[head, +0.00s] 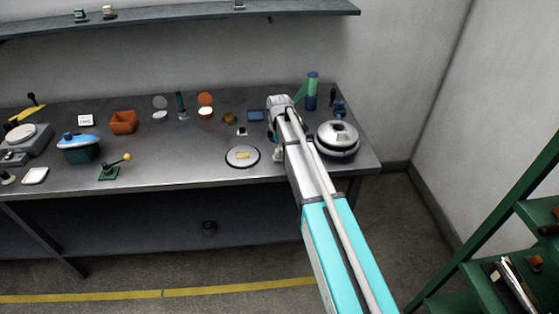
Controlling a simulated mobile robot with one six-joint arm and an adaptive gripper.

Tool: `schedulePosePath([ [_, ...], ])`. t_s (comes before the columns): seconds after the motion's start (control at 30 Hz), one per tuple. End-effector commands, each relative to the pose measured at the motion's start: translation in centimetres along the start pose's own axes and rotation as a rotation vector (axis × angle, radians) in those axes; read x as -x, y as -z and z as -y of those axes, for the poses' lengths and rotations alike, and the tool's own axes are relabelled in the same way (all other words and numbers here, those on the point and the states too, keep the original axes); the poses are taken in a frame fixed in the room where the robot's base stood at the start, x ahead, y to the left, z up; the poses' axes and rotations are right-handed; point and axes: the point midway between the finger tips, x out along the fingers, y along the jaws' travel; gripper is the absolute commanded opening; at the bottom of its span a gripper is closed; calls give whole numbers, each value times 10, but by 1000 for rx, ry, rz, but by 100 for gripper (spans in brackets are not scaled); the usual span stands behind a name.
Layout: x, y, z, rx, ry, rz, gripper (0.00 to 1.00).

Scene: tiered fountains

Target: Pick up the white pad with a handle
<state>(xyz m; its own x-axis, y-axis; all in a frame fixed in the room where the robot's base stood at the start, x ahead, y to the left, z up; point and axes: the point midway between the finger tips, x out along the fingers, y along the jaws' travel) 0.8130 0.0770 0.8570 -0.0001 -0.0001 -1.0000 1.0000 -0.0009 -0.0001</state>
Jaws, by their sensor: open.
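A small white pad (241,132) with a dark upright part, perhaps its handle, lies on the steel bench (200,175) near its middle. Another white pad (35,176), flat and rounded, lies at the bench's left front; I see no clear handle on it. My arm reaches in from the lower right over the bench. My gripper (278,154) points down near the bench's right part, right of the small pad and apart from it. It is open and seems empty; the arm partly hides its fingers.
A silver domed pot (337,138) and a blue-green cylinder (312,92) stand right of the arm. An orange bin (123,122) and a green-based lever (109,173) stand left. A shelf (180,18) hangs above.

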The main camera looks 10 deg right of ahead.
Motion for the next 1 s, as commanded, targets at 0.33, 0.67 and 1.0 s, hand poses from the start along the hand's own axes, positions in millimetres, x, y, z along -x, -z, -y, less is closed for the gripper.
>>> schedulePosePath([
  [0.33,-28,-2,0,0,0,0,91],
  [0.67,-32,-2,0,0,0,0,91],
  [1.0,-31,-2,0,0,0,0,91],
])
